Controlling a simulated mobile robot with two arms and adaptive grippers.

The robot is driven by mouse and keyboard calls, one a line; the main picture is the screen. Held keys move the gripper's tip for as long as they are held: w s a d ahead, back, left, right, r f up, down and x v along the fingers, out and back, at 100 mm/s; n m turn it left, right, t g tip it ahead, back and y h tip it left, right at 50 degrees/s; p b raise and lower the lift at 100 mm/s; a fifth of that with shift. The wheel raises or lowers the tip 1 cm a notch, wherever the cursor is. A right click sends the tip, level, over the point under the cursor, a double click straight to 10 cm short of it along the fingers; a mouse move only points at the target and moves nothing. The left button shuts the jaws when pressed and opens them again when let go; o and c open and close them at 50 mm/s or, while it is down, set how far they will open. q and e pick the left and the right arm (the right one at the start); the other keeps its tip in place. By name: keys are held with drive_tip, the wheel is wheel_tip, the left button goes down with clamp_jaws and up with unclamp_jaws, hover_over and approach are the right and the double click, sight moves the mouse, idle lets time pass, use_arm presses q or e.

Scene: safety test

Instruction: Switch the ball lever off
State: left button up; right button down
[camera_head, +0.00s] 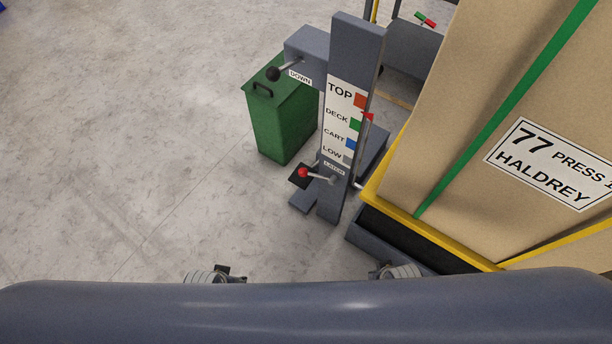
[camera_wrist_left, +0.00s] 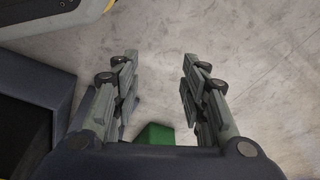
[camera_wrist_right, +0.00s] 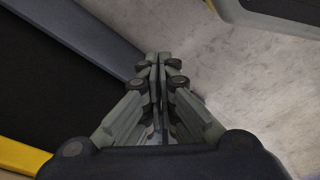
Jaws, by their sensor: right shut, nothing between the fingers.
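A grey post (camera_head: 356,45) stands at the centre of the head view and carries two ball-ended levers. The upper lever has a black ball (camera_head: 273,74) beside a "DOWN" label. The lower lever has a red ball (camera_head: 303,173) pointing left, under a small label I cannot read surely. My left gripper (camera_wrist_left: 160,65) is open and empty in its wrist view. My right gripper (camera_wrist_right: 159,60) is shut and empty in its wrist view. In the head view only small parts of both show at the bottom edge, apart from the levers.
A green bin (camera_head: 283,120) stands left of the post. A large strapped carton (camera_head: 450,90) in a yellow-edged frame (camera_head: 440,235) stands close on the right. The post bears a sign (camera_head: 343,120) reading TOP, DECK, CART, LOW. Concrete floor (camera_head: 120,150) is clear at left.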

drive_tip(key=w+a+r+n+t+y+b, duration=0.25)
drive_tip(key=w+a+r+b, duration=0.3)
drive_tip(key=w, duration=0.35)
drive_tip(key=w+a+r+n+t+y+b, duration=0.25)
drive_tip(key=w+a+r+n+b, duration=0.2)
drive_tip(key=w+a+r, duration=0.35)
use_arm(q)
drive_tip(key=w+d+r+t, duration=0.1)
drive_tip(key=w+r+t, duration=0.3)
drive_tip(key=r, duration=1)
drive_tip(key=w, duration=0.3)
drive_tip(key=shift+d+r+h+b, duration=0.35)
drive_tip(key=shift+d+h, duration=0.05)
use_arm(e)
drive_tip(key=w+r+n+y, duration=0.1)
drive_tip(key=w+n+y, duration=0.1)
drive_tip(key=w, duration=0.8)
drive_tip(key=shift+d+r+y, duration=0.3)
drive_tip(key=shift+d+r, duration=0.05)
drive_tip(key=shift+r, duration=0.05)
